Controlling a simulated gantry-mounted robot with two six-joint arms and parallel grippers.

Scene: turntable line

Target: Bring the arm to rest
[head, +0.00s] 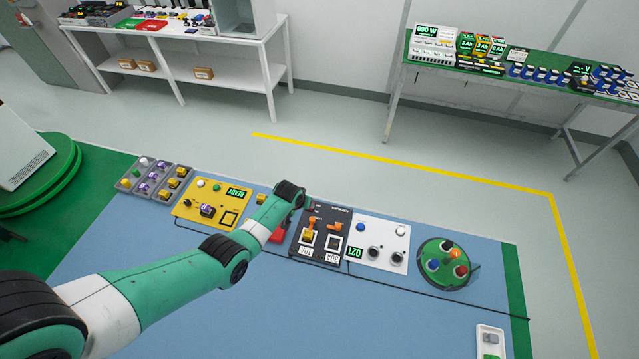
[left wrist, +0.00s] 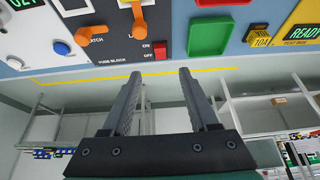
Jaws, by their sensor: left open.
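My left arm (head: 225,250) reaches from the lower left across the blue bench mat in the head view. Its wrist end is above the bench, near the dark fuse block panel (head: 323,257); the fingers cannot be made out there. In the left wrist view my left gripper (left wrist: 160,76) is open, with its two dark fingers apart and nothing between them. The fuse block panel (left wrist: 113,54), with orange levers and a red switch, lies beyond the fingers in that view. My right gripper is not in view.
A yellow test panel (head: 184,208) reads READY. A red tray (head: 277,236) is partly hidden by my arm. A white panel (head: 379,231) and a round green plate (head: 430,278) with coloured pieces stand right. A grey compartment tray (head: 126,184) is left.

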